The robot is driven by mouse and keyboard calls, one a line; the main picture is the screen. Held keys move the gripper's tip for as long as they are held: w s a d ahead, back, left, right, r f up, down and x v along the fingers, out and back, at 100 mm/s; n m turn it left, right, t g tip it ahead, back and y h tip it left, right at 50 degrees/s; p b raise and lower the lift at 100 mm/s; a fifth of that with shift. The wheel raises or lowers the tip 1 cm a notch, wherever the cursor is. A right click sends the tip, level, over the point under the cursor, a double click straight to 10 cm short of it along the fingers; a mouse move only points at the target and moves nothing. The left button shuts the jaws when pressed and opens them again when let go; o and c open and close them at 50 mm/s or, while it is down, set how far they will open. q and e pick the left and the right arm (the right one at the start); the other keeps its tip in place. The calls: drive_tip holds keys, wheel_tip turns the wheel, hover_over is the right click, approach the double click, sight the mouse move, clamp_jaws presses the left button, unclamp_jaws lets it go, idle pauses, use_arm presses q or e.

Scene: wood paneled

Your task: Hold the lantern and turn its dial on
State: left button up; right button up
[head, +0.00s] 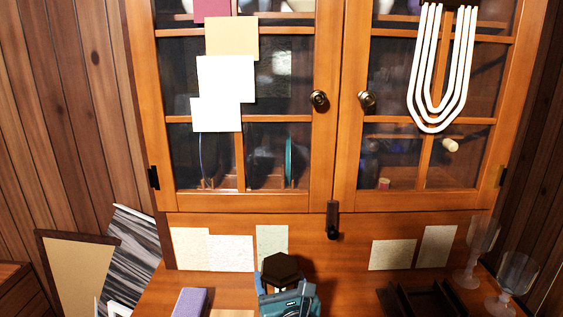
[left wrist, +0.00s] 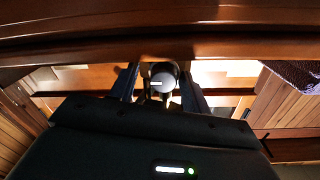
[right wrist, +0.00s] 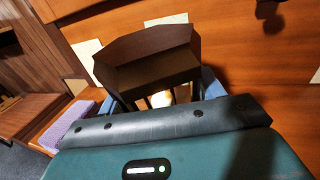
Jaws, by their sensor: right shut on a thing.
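The lantern has a dark brown six-sided top (head: 281,268) and shows at the bottom middle of the head view. In the right wrist view its top (right wrist: 148,60) stands above dark bars with a pale, bright part between them. My right gripper (head: 288,300) is shut on the lantern, its blue fingers at either side below the top. In the left wrist view a round grey dial (left wrist: 163,80) with a white mark faces me. My left gripper (left wrist: 162,88) is open, its dark fingers at either side of the dial with small gaps. My left gripper is not visible in the head view.
A wooden cabinet with glass doors (head: 325,150) stands behind the desk. A purple book (head: 190,302) lies left of the lantern. A dark tray (head: 425,300) and clear glasses (head: 515,275) stand to the right. A wooden edge (left wrist: 160,45) crosses above my left gripper.

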drive_tip(key=shift+f, duration=0.25)
drive_tip(key=shift+d, duration=0.2)
drive_tip(key=o, duration=0.7)
use_arm(q)
drive_tip(key=s, duration=0.7)
drive_tip(key=shift+s+a+r, duration=0.15)
drive_tip(key=shift+s+a, duration=0.05)
use_arm(e)
drive_tip(key=o, duration=0.4)
drive_tip(key=shift+r, duration=0.2)
drive_tip(key=shift+c, duration=0.2)
drive_tip(key=v, duration=1.2)
use_arm(q)
drive_tip(key=shift+s, duration=0.1)
